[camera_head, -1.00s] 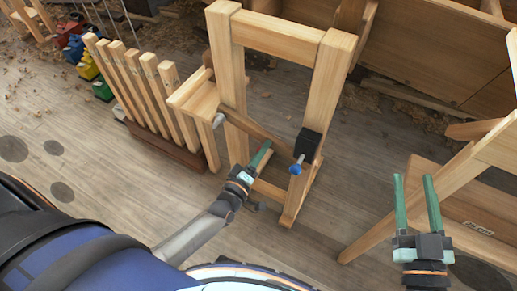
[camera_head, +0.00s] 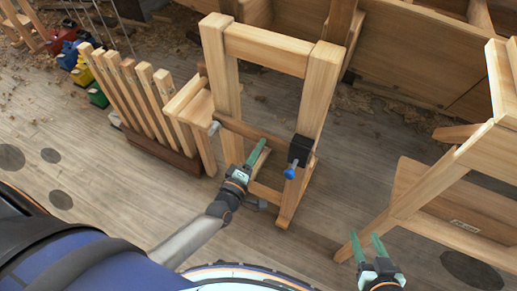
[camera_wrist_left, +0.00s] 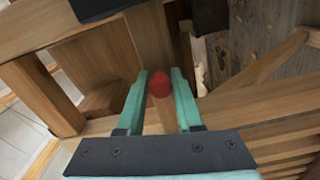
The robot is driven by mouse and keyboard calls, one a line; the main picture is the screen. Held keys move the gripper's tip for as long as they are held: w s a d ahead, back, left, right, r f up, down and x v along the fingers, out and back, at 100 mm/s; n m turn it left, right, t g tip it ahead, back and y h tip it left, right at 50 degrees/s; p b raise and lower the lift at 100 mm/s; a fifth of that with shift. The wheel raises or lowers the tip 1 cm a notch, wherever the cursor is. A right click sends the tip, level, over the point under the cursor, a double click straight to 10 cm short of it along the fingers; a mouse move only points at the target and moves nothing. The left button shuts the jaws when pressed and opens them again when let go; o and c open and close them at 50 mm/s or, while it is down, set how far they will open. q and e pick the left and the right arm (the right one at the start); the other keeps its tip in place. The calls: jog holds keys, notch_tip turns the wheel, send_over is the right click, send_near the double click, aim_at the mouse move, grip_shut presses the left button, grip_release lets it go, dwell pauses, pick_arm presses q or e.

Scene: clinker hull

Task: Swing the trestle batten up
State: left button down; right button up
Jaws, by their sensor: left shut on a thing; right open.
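The wooden trestle (camera_head: 318,95) stands upright in the middle of the head view. Its batten (camera_head: 235,126) slants across between the two legs, below the top rail. A black block with a blue-headed pin (camera_head: 290,172) sits on the right leg, near the batten's right end. My left gripper (camera_head: 258,152) is at the batten. In the left wrist view the gripper (camera_wrist_left: 160,88) has its green fingers on either side of a red piece (camera_wrist_left: 159,84), with wood behind it. The exact contact is hard to see. My right gripper (camera_head: 367,242) is open and empty, low at the right.
A rack of upright wooden slats (camera_head: 148,95) stands left of the trestle. Another wooden trestle (camera_head: 440,190) stands at the right, near my right gripper. The planked hull (camera_head: 430,70) fills the back. Bare floor (camera_head: 100,165) lies at the front left.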

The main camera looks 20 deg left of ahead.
pick_arm(q)
jog(key=c, duration=0.6)
grip_release()
jog(key=shift+o, duration=0.2)
jog(key=shift+s, duration=0.1)
pick_arm(e)
jog(key=shift+s, duration=0.1)
